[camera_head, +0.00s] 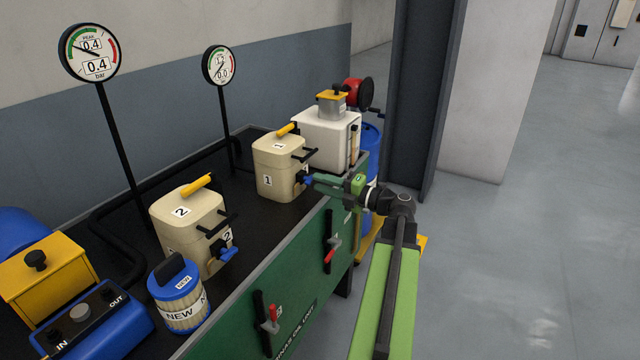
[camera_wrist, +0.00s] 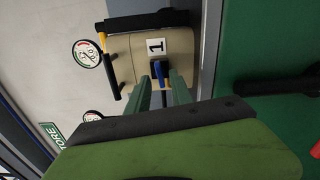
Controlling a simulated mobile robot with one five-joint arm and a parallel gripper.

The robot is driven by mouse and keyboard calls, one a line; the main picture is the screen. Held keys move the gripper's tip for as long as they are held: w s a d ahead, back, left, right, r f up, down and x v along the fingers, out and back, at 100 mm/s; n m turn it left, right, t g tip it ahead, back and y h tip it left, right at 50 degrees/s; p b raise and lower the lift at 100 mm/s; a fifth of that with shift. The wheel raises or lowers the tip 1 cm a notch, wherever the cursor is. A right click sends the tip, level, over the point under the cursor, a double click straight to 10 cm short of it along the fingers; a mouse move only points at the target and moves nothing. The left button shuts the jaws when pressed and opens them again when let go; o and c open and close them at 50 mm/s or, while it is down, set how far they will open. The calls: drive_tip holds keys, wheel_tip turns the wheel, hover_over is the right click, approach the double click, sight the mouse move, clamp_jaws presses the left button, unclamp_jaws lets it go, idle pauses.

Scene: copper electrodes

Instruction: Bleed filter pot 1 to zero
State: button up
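Filter pot 1 (camera_head: 279,170) is a beige box with a yellow top handle and a black side handle. Its label "1" also shows in the wrist view (camera_wrist: 156,46). A blue valve lever (camera_head: 308,180) is on its front. My gripper (camera_head: 318,180) is at that lever. In the wrist view, its green fingers (camera_wrist: 164,78) stand apart with the blue lever (camera_wrist: 158,70) between their tips; firm contact cannot be seen. The gauge behind pot 1 (camera_head: 219,65) reads 0.0 in its lower window; the upper number is too small to read surely.
Pot 2 (camera_head: 187,228) with a blue lever and a gauge (camera_head: 90,53) showing 0.4 stand left. A blue "NEW" filter (camera_head: 180,297) is on the bench front. A white tank (camera_head: 327,138) is behind pot 1. Red-handled valves (camera_head: 332,248) line the green bench side. Floor right is clear.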

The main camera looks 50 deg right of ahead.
drive_tip(key=v, duration=0.5)
drive_tip(key=shift+s+d, duration=0.1)
drive_tip(key=shift+s, duration=0.3)
